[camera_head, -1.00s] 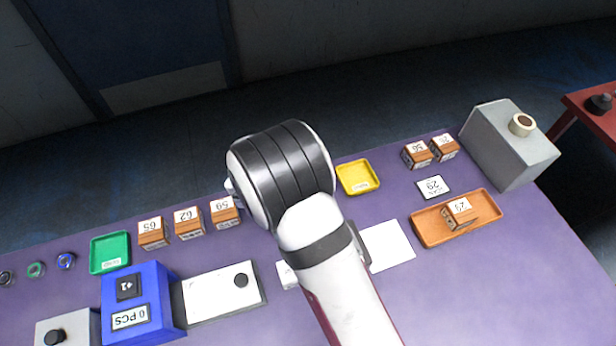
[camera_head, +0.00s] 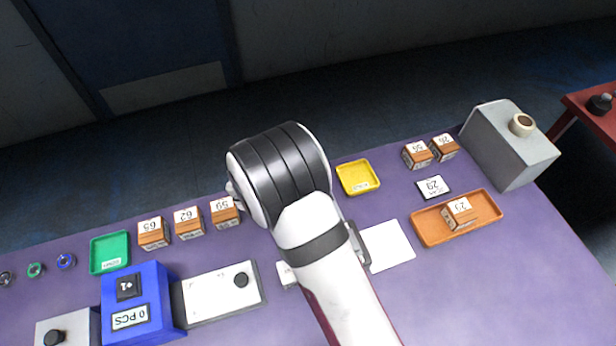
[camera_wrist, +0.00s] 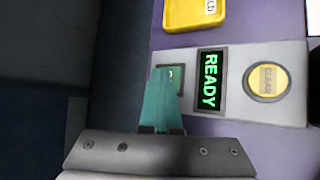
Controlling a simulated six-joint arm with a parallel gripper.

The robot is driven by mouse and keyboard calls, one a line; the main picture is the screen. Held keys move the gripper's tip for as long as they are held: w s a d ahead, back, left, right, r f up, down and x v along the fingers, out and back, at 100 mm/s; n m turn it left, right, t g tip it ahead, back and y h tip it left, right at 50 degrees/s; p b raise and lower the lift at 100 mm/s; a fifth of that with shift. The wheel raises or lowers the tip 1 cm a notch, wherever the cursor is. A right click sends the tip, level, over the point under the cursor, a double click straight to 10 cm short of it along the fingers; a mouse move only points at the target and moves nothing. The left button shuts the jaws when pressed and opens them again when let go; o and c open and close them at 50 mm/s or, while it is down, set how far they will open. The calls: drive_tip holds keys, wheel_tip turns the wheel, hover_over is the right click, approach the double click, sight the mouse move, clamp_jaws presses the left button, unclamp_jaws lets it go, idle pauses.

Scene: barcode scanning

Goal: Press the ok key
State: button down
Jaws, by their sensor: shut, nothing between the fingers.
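The green key's marking is mostly hidden behind my fingers; only part of a pale letter shows. In the head view my arm hides the gripper and most or all of this panel.
A yellow tray (camera_head: 349,188) lies beyond the panel. An orange tray (camera_head: 428,238) holding a box (camera_head: 459,211) is at right. A blue counter (camera_head: 153,284) showing 0 PCS, a green tray (camera_head: 98,260) and several boxes (camera_head: 187,221) are at left. A grey block (camera_head: 512,157) stands back right.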

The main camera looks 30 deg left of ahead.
drive_tip(key=shift+r, duration=0.85)
drive_tip(key=shift+r, duration=2.5)
